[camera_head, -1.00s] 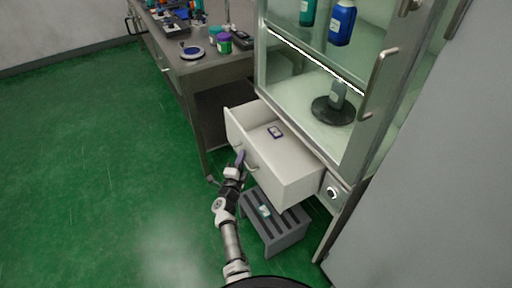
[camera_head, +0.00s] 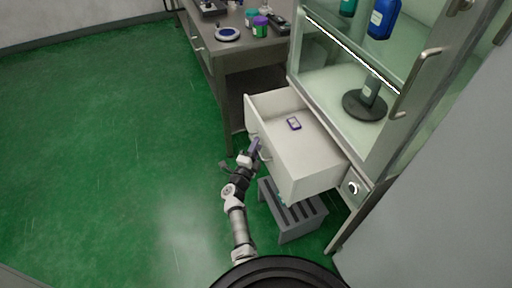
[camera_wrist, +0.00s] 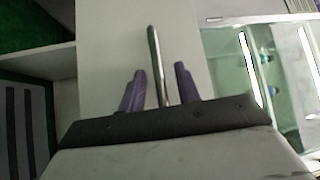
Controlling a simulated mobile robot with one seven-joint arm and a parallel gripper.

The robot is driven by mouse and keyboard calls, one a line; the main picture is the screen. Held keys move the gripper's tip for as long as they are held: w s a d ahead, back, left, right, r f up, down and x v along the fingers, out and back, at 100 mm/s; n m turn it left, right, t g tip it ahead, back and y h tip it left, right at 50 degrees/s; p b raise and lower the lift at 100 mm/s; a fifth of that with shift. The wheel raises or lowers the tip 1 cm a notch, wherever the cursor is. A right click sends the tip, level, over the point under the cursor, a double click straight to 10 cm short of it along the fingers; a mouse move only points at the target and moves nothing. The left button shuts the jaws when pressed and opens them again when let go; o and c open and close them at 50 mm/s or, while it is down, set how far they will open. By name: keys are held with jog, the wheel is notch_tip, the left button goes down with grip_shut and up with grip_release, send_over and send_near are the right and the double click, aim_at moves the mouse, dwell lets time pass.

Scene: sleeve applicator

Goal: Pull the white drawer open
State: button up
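The white drawer (camera_head: 318,181) is pulled well out of the glass-fronted cabinet, and its inside shows from above. A small dark-rimmed item (camera_head: 294,124) lies on its floor. The drawer's metal bar handle (camera_wrist: 156,60) is on its front face. My gripper (camera_head: 256,145) is at this front, by the handle. In the wrist view my gripper's two purple fingers (camera_wrist: 159,85) are spread, one on each side of the handle bar, with a visible gap on both sides. The fingertips are small in the head view.
A grey slatted step stool (camera_head: 300,225) stands on the floor below the drawer. The glass cabinet (camera_head: 338,86) holds bottles and a dark round stand. A workbench (camera_head: 245,62) with jars is at the back left. Green floor (camera_head: 120,150) is clear to the left.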

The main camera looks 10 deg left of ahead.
jog(key=s+a+f+b, duration=0.1)
jog(key=s+a+f, duration=0.1)
jog(key=s, duration=1.1)
jog(key=shift+s, duration=0.3)
